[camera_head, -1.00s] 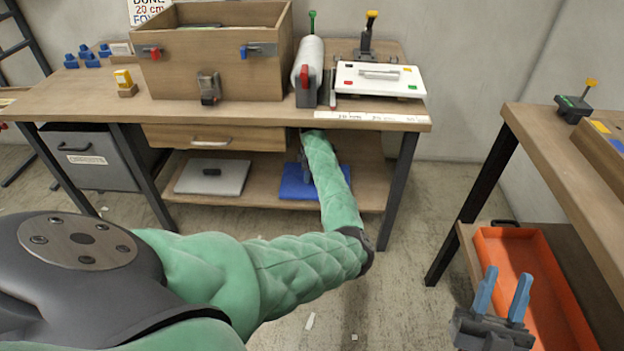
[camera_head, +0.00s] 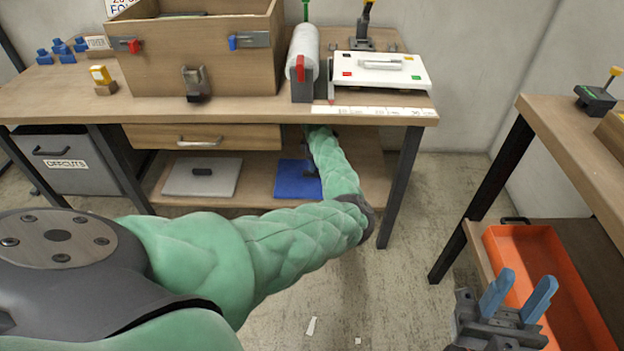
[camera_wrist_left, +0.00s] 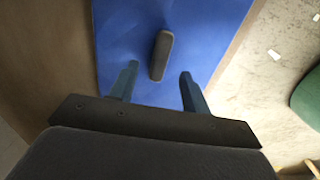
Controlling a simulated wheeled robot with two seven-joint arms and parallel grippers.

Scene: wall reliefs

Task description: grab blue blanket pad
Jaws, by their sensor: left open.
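The blue blanket pad (camera_head: 296,181) lies flat on the lower shelf of the back bench, partly behind my left forearm. In the left wrist view the pad (camera_wrist_left: 200,25) fills the upper middle, with a dark grey handle (camera_wrist_left: 161,55) on it. My left gripper (camera_wrist_left: 158,76) is open; its fingertips stand to either side of the handle's near end, and I cannot tell their height above the pad. In the head view my left gripper (camera_head: 310,155) is small and mostly hidden by the arm. My right gripper (camera_head: 518,290) is open and empty at lower right.
A grey pad (camera_head: 203,178) lies on the same shelf (camera_head: 235,200), under a drawer (camera_head: 200,136). The bench top (camera_head: 235,108) hangs over the shelf. A bench leg (camera_head: 401,187) stands right of my arm. An orange tray (camera_head: 540,262) is below the right bench.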

